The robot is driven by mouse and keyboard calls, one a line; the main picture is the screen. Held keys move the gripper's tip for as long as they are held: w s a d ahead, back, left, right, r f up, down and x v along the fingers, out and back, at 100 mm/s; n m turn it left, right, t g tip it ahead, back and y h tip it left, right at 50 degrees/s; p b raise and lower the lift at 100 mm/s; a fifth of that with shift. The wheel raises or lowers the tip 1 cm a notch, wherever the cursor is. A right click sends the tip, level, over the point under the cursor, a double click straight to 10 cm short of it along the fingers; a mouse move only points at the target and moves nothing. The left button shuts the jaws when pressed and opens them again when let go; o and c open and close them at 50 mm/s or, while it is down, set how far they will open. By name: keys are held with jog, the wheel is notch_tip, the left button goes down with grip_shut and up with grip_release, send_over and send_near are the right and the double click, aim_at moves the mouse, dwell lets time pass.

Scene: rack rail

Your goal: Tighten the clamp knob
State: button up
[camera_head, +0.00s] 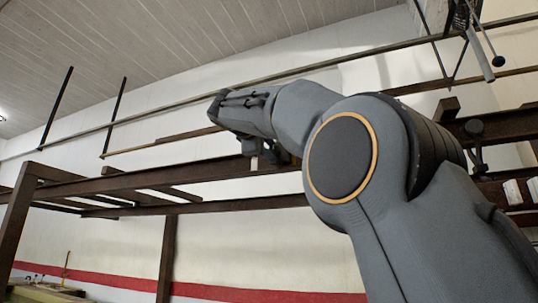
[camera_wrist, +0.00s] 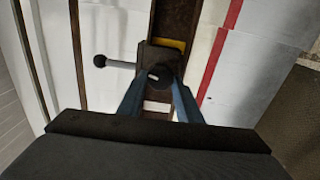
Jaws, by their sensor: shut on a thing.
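In the wrist view the dark round clamp knob (camera_wrist: 160,75) sits on a dark clamp body (camera_wrist: 150,54) across a brown rail (camera_wrist: 177,18). My gripper (camera_wrist: 158,84) has its two blue fingers on either side of the knob, shut on it. A lever with a black ball end (camera_wrist: 100,61) sticks out to the left of the clamp. In the head view my arm reaches left over the rack's long brown beam (camera_head: 150,178). The fingers and the knob cannot be made out clearly there.
A thin rail (camera_head: 160,112) runs above the beam along the pale wall. Rods with a ball end (camera_head: 497,60) hang at the upper right. A yellow patch (camera_wrist: 168,43) shows beside the clamp.

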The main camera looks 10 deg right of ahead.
jog(key=m+b, duration=0.2)
jog(key=m, duration=0.4)
jog(key=m+b, duration=0.2)
jog(key=m, duration=0.4)
jog(key=shift+r+m, duration=0.1)
jog(key=shift+m, duration=0.2)
dwell(0.4)
jog(key=o, duration=1)
jog(key=shift+o, duration=0.2)
jog(key=shift+s, duration=0.1)
jog(key=b+v, duration=0.2)
jog(key=v, duration=0.5)
jog(key=shift+s+a, duration=0.2)
